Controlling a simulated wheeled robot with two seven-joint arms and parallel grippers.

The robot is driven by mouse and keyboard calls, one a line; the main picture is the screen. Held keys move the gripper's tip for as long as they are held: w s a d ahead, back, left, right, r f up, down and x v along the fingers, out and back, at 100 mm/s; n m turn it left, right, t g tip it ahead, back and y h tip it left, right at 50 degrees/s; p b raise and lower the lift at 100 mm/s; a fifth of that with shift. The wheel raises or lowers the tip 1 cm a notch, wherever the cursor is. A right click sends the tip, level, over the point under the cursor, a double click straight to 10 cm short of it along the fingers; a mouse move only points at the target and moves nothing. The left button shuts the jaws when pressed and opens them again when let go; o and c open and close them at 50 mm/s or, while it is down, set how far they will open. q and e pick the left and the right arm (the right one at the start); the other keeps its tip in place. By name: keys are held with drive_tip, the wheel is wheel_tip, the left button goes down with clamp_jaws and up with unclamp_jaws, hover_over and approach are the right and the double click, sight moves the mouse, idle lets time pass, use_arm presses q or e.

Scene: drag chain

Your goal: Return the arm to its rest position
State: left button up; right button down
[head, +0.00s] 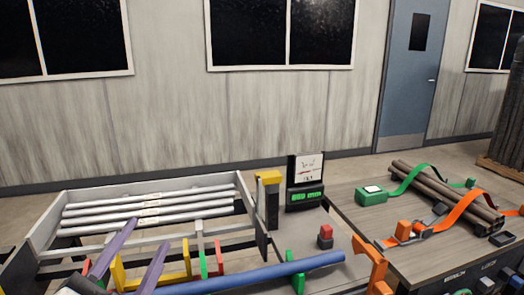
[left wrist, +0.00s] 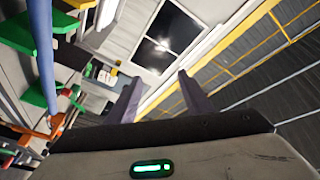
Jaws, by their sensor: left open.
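My left gripper (head: 151,232) shows at the lower left of the head view as two purple fingers, apart and pointing up and to the right. It is in front of the rack of pale rods. In the left wrist view the fingers of my left gripper (left wrist: 158,88) stand apart with nothing between them. The wrist camera looks past them at a window and the ceiling, with the scene tilted. My right gripper is in neither view.
A blue pipe (head: 270,271) runs near an orange bracket (head: 374,262). Pale rods (head: 150,212) lie in a rack left. A meter box (head: 304,184) stands centre. Dark pipes (head: 447,190) with green and orange straps lie on the right bench (head: 360,220).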

use_arm(q)
drive_tip(key=s+a+f+n+g+y, duration=0.1)
drive_tip(key=s+a+f+n+g, duration=0.15)
drive_tip(key=f, duration=0.35)
drive_tip(key=s+a+f+n+g+y, duration=0.1)
drive_tip(key=s+f+n+g, duration=0.15)
drive_tip(key=f, duration=0.35)
drive_tip(key=s+a+f+n+g+y, duration=0.1)
drive_tip(key=f+g, duration=0.2)
drive_tip(key=f, duration=0.3)
drive_tip(key=s+d+f+n+g+h, duration=0.1)
drive_tip(key=s+d+f+n+g, duration=0.15)
drive_tip(key=s+f+g, duration=0.9)
drive_tip(key=s+d+f+t+h, duration=0.1)
drive_tip(key=d+f+t, duration=0.4)
drive_tip(key=f, duration=0.8)
drive_tip(key=shift+s+f+t+h, duration=0.15)
drive_tip(key=shift+t+h, duration=0.65)
drive_tip(key=shift+t, duration=0.95)
drive_tip(key=shift+n, duration=0.25)
